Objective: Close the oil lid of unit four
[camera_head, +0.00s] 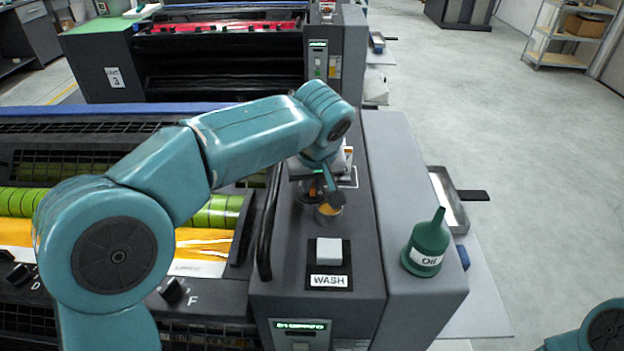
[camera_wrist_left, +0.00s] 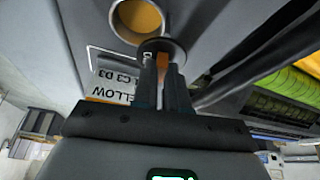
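The oil port (camera_head: 328,212) of the near unit is an open round cup with an orange-yellow inside. In the left wrist view the port (camera_wrist_left: 138,18) shows uncovered at the top. A dark round lid (camera_wrist_left: 160,46) is beside its rim, at the tips of my left gripper (camera_wrist_left: 163,75). The two fingers are close together with a narrow orange-brown piece between them, and look shut on the lid. In the head view my left gripper (camera_head: 328,192) is right above the port and hides most of the lid. My right gripper is out of view.
A green oil can (camera_head: 427,247) marked "Oil" stands on the grey side ledge. A WASH button (camera_head: 329,252) is in front of the port. A black curved handle (camera_head: 268,225) rises left of it. A further unit (camera_head: 220,60) stands behind.

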